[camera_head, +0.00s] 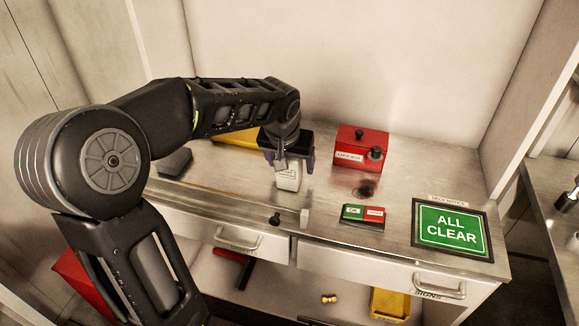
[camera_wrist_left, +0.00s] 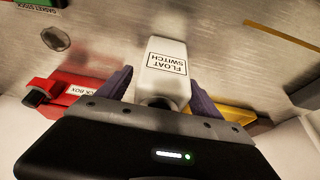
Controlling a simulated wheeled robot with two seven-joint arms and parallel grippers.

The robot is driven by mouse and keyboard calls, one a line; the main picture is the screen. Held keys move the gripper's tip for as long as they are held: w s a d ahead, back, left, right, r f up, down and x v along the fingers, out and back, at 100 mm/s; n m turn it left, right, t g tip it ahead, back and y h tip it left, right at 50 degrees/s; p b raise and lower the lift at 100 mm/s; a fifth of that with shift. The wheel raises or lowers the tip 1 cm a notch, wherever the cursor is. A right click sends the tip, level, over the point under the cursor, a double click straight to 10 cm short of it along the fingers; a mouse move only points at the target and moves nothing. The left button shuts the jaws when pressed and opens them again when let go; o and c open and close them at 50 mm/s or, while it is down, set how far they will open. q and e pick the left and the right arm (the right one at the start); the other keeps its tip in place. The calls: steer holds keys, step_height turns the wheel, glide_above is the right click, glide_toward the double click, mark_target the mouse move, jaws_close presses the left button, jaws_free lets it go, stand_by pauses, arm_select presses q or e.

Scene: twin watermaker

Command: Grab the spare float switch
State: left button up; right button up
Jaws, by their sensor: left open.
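The float switch (camera_head: 289,177) is a small white block standing on the metal counter. In the left wrist view the float switch (camera_wrist_left: 164,72) shows its printed label, upside down. My left gripper (camera_head: 288,158) is over the counter at the float switch. In the wrist view its two purple-grey fingers (camera_wrist_left: 160,92) are open, one on each side of the float switch's dark end, with small gaps visible. Whether either finger touches it I cannot tell. My right gripper is not in view.
A red lock box (camera_head: 362,147) stands behind to the right. A green and red block (camera_head: 363,214) and an ALL CLEAR sign (camera_head: 451,227) are on the counter's right. A yellow item (camera_head: 237,137) lies behind my arm. Drawers (camera_head: 236,238) run along the front.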

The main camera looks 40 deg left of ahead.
arm_select(q)
steer(key=shift+c, duration=0.4)
jaws_close()
stand_by(0.9)
